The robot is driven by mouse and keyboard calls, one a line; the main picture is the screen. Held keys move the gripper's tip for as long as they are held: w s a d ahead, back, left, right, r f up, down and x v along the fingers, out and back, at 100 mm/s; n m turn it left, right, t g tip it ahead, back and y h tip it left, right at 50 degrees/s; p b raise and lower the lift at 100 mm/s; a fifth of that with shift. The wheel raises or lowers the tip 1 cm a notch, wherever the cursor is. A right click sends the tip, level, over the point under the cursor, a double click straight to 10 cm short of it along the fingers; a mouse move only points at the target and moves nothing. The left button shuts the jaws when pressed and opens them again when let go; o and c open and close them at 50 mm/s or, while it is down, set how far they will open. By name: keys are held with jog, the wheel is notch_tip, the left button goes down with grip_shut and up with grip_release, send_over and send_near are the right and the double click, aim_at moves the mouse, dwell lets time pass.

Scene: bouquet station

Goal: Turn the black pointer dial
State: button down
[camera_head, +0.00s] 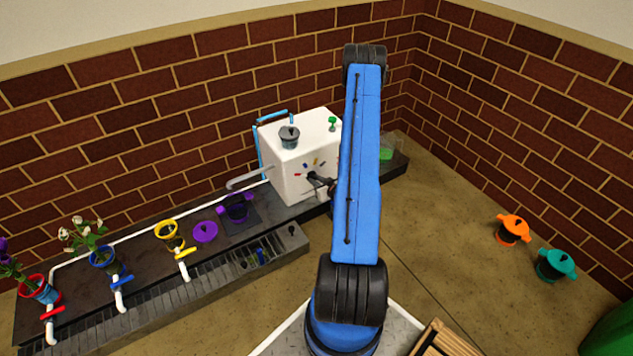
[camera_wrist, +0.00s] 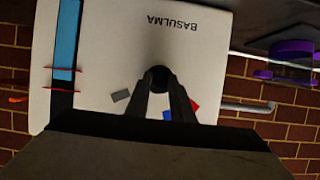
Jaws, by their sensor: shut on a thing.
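The black pointer dial (camera_head: 311,175) is on the front face of a white box (camera_head: 289,176), with small coloured marks around it. My gripper (camera_head: 320,180) reaches the dial from the right in the head view. In the wrist view my gripper's two dark fingers (camera_wrist: 162,84) are shut on the dial (camera_wrist: 159,74). Grey, blue and red marks show beside the fingers. The dial's pointer is hidden by the fingers, so I cannot tell which mark it faces. The box (camera_wrist: 110,45) carries the upside-down word BASULMA in the wrist view.
A grey lidded pot (camera_head: 289,137) and a green knob (camera_head: 332,123) are on top of the box. A grey pipe (camera_head: 248,177) sticks out left. Purple, yellow, blue and red pots line the dark counter (camera_head: 140,240). Orange (camera_head: 513,229) and teal (camera_head: 555,264) pots stand right.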

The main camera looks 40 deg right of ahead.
jog(key=m+y, duration=0.1)
jog(key=m, duration=0.1)
jog(key=m+t+y, duration=0.1)
jog(key=m, duration=0.1)
jog(key=shift+s+d+f+y, duration=0.1)
jog(key=shift+d+y, duration=0.2)
jog(key=m+t+y, duration=0.1)
jog(key=m+t, duration=0.1)
jog(key=m, duration=0.3)
jog(key=f+m+t, duration=0.1)
jog(key=m+t, duration=0.1)
jog(key=m, duration=0.3)
jog(key=m+t+y, duration=0.1)
jog(key=m+t, duration=0.1)
jog(key=m, duration=0.3)
jog(key=shift+d+f+y, duration=0.15)
jog(key=shift+f+y, duration=0.05)
jog(key=shift+y, duration=0.1)
jog(key=shift+m, duration=0.4)
dwell(0.4)
jog(key=c, duration=1.6)
grip_release()
jog(key=shift+o, duration=0.2)
